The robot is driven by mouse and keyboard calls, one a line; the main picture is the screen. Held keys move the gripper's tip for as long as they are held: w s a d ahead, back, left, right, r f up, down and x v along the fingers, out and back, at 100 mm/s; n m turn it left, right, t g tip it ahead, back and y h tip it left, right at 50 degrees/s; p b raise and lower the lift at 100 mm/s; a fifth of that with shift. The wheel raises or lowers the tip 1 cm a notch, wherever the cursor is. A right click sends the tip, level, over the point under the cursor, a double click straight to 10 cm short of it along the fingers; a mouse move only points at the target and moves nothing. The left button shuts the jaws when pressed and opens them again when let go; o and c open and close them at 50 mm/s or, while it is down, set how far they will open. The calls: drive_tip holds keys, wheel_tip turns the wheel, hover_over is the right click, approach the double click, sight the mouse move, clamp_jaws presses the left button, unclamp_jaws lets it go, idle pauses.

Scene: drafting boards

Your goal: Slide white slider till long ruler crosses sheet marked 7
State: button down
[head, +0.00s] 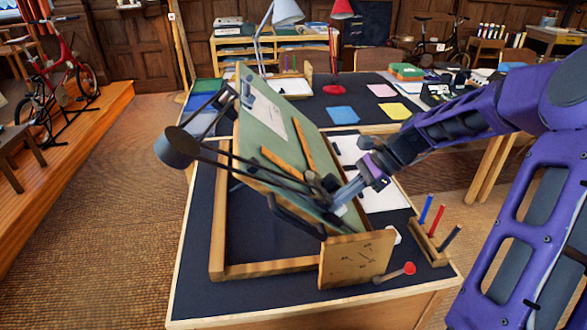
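A green drafting board (262,150) stands tilted on a wooden frame. A pale sheet (264,112) lies on its upper part; I cannot read any number on it. Two orange-brown rulers, one (283,172) lower left and one (304,148) upper right, meet near a dark drafting head (322,188). Neither ruler visibly crosses this sheet. My gripper (347,192) reaches in from the right, at the board's lower right edge beside the head. A small whitish piece (341,211) shows just below its tip; I cannot tell whether it is the white slider. The fingers are too small and partly hidden to judge.
Black linkage bars with a round dark counterweight (174,147) stick out left of the board. A wooden holder (429,243) with coloured pens and a red-knobbed stick (408,269) are at the table's front right. White papers (384,197) lie right of the board.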

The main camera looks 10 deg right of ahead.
sight(346, 208)
drive_tip(key=shift+s+d+f, duration=0.15)
drive_tip(key=shift+d+f, duration=0.15)
drive_tip(key=shift+f, duration=0.35)
drive_tip(key=shift+d+f, duration=0.6)
drive_tip(key=shift+f, duration=0.05)
idle(0.7)
drive_tip(key=shift+r, duration=0.15)
drive_tip(key=shift+a+r+p, duration=0.4)
drive_tip(key=shift+a+p, duration=0.1)
drive_tip(key=shift+p, duration=0.25)
drive_tip(key=v, duration=0.7)
drive_tip(key=shift+d, duration=0.25)
drive_tip(key=shift+a, duration=0.1)
